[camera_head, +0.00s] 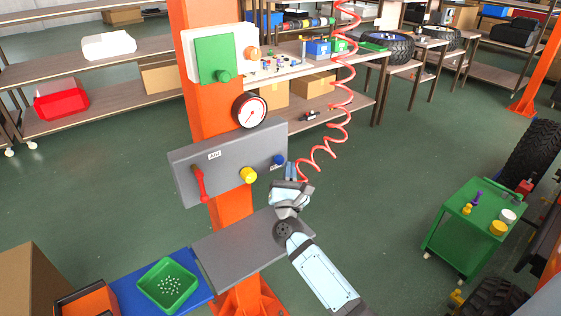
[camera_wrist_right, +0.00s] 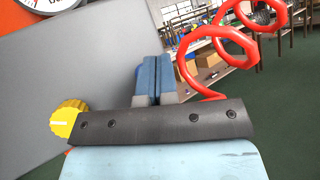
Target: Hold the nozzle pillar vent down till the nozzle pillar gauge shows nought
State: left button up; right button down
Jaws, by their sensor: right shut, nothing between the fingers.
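The orange nozzle pillar (camera_head: 212,125) carries a grey panel (camera_head: 222,163) with a red lever (camera_head: 201,184), a yellow knob (camera_head: 248,175) and a blue knob (camera_head: 277,160). No label marks which control is the vent. The round white gauge (camera_head: 250,111) sits above the panel; its reading is too small to tell. The gauge's lower edge also shows in the wrist view (camera_wrist_right: 48,3). My right gripper (camera_head: 290,171) is shut and empty, its blue fingers just right of the blue knob.
A coiled red hose (camera_head: 338,110) hangs close to the right of my right gripper. A grey shelf plate (camera_head: 240,247) juts out below the panel. A green bin (camera_head: 167,285) stands at lower left and a green cart (camera_head: 465,225) at right. The floor between is clear.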

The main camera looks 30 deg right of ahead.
jog(key=s, duration=0.4)
jog(key=shift+s+d, duration=0.2)
jog(key=shift+s, duration=0.05)
dwell(0.8)
jog(key=s+a+f+n+y, duration=0.4)
jog(key=a+f+n+y, duration=0.25)
jog(key=n, duration=0.75)
jog(key=s+a+f+n+y, duration=0.5)
jog(key=n+y, duration=0.3)
jog(key=n, duration=0.5)
jog(key=s+a+f+n+g+y, duration=0.1)
jog(key=s+a+f+n+g, duration=0.2)
jog(key=s+f+n+g, duration=0.45)
jog(key=s+a+f+n+g+y, duration=0.1)
jog(key=s+a+f+n+g, duration=0.15)
jog(key=s+f+n, duration=0.75)
pick_arm(q)
notch_tip(320, 180, up, 13)
jog(key=p, duration=1.4)
jog(key=shift+s+a+f, duration=0.15)
jog(key=shift+s+a, duration=0.1)
jog(key=shift+a, duration=0.15)
pick_arm(e)
notch_tip(320, 180, up, 18)
jog(key=w+n+t, duration=0.1)
jog(key=n, duration=0.2)
jog(key=shift+w+d+f+n, duration=0.2)
jog(key=shift+w+f+n, duration=0.05)
jog(key=shift+w+n, duration=0.1)
